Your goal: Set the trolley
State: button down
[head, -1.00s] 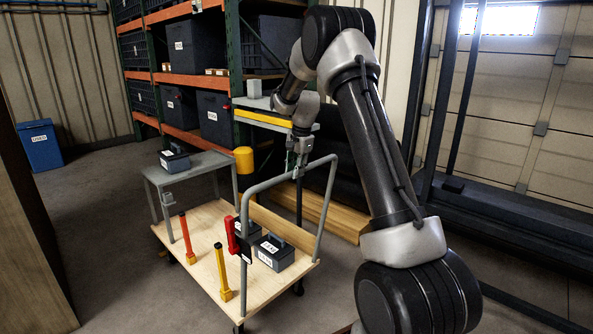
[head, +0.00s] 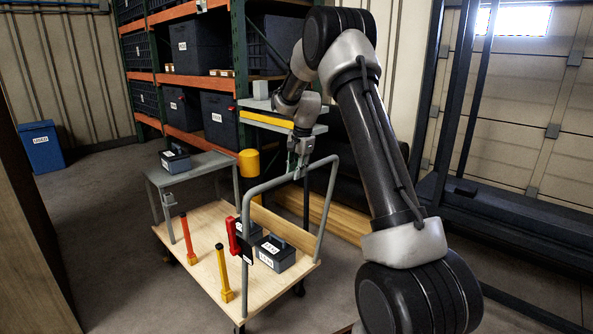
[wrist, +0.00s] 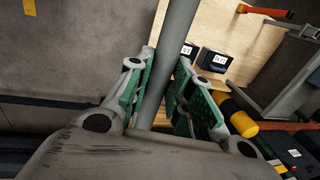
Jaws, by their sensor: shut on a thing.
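The trolley (head: 205,248) has a pale wooden deck, small wheels and a grey tubular handle (head: 268,185) on its near right end. My gripper (head: 300,172) is at the top bar of the handle and shut on it. In the wrist view the grey bar (wrist: 172,55) passes between the green finger pads of my gripper (wrist: 165,75). Dark labelled boxes (head: 273,254) stand on the deck by the handle. A red part (head: 233,236) is beside the handle's near upright. An orange post (head: 187,240) and a yellow post (head: 223,272) stand on the deck's near side.
The orange-beamed rack (head: 190,80) and yellow bollard (head: 249,163) are farther back. A wooden wall (head: 30,230) bounds the left. Floor is clear towards the blue bin (head: 41,147).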

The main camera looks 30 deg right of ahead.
jog(key=c, duration=1.3)
grip_release()
jog(key=shift+w+a+r, duration=0.1)
jog(key=shift+w, duration=0.3)
jog(key=shift+s, duration=0.1)
jog(key=r, duration=0.4)
jog(key=s+r, duration=0.1)
jog(key=r, duration=0.2)
jog(key=s+r, duration=0.1)
jog(key=r, duration=0.3)
jog(key=shift+s+d+r, duration=0.15)
jog(key=shift+d+r, duration=0.2)
jog(key=shift+d, duration=0.05)
